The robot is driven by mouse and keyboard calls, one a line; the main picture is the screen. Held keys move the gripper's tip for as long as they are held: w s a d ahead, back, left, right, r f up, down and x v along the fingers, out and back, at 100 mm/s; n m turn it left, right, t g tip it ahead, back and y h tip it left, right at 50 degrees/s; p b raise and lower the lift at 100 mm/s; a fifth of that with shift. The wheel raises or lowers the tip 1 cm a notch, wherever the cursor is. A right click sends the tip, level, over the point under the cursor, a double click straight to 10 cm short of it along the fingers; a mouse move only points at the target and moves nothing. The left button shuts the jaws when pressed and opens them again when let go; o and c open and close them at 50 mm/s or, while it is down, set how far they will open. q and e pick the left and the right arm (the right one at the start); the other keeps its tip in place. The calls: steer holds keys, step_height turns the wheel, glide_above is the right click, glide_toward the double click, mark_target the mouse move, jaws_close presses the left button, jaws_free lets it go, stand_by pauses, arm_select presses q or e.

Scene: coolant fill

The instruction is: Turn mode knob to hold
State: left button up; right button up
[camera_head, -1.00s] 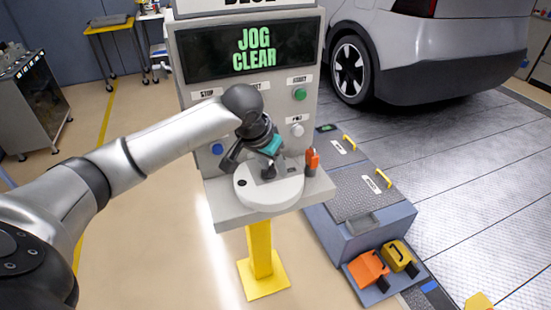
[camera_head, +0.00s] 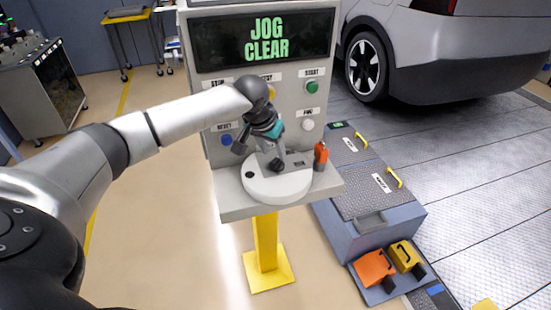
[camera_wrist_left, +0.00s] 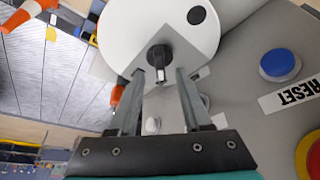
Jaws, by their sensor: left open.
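The mode knob (camera_head: 278,165) is small and black and stands on a white round disc (camera_head: 262,188) on the shelf of the grey console. My left gripper (camera_head: 271,154) is open over the disc. In the left wrist view its two fingers (camera_wrist_left: 160,74) stand on either side of the knob's near end; contact cannot be told. The screen (camera_head: 266,38) reads JOG CLEAR. My right gripper is not in view.
An orange upright object (camera_head: 320,155) stands close to the disc's right. The panel has a green START button (camera_head: 312,88), a white button (camera_head: 308,125) and a blue RESET button (camera_head: 226,140). A floor unit (camera_head: 370,225) and a car (camera_head: 440,60) are to the right.

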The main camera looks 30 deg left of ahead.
mark_target(276, 159)
arm_select(q)
steer(key=shift+x, duration=2)
jaws_close()
